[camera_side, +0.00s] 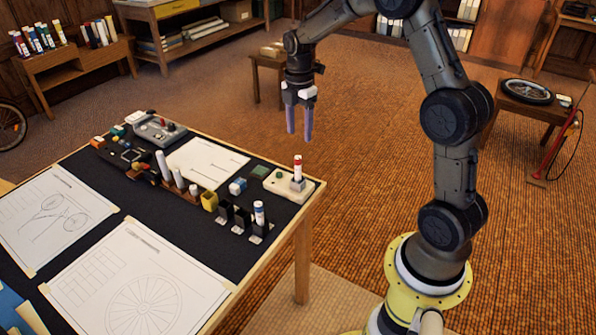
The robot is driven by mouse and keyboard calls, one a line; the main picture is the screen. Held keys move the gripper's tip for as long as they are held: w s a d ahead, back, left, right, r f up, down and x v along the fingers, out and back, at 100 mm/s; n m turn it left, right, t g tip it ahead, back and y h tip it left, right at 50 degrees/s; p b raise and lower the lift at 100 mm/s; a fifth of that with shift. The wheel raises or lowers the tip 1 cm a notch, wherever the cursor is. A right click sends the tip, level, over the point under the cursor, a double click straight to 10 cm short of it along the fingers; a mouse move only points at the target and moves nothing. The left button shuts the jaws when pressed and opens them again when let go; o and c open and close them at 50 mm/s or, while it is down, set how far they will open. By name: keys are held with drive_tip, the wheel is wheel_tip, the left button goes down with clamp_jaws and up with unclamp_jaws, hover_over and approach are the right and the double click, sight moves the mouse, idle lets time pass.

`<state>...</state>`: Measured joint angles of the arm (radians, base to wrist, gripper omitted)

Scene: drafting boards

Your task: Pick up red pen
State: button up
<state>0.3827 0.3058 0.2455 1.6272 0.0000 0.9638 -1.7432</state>
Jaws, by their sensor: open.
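My gripper (299,138) is open and empty, pointing down. In the picture its fingertips appear just above the red pen, with a gap between them; how far apart they are in depth I cannot tell. A second white pen with a blue top (259,212) stands in a dark holder near the table's right edge.
The table's dark mat (115,198) carries drawing sheets (135,280), white cylinders (178,178), a yellow cup (209,200), dark empty-looking holders (241,219) and a grey device (156,130). The air around my gripper looks clear. A low stool (268,63) stands behind it.

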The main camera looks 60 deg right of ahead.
approach(298, 182)
drive_tip(key=f, duration=0.3)
drive_tip(key=d+f, duration=0.1)
drive_tip(key=f, duration=0.1)
drive_tip(key=shift+w+f, duration=0.15)
drive_tip(key=shift+w, duration=0.1)
drive_tip(key=shift+c, duration=0.2)
clamp_jaws()
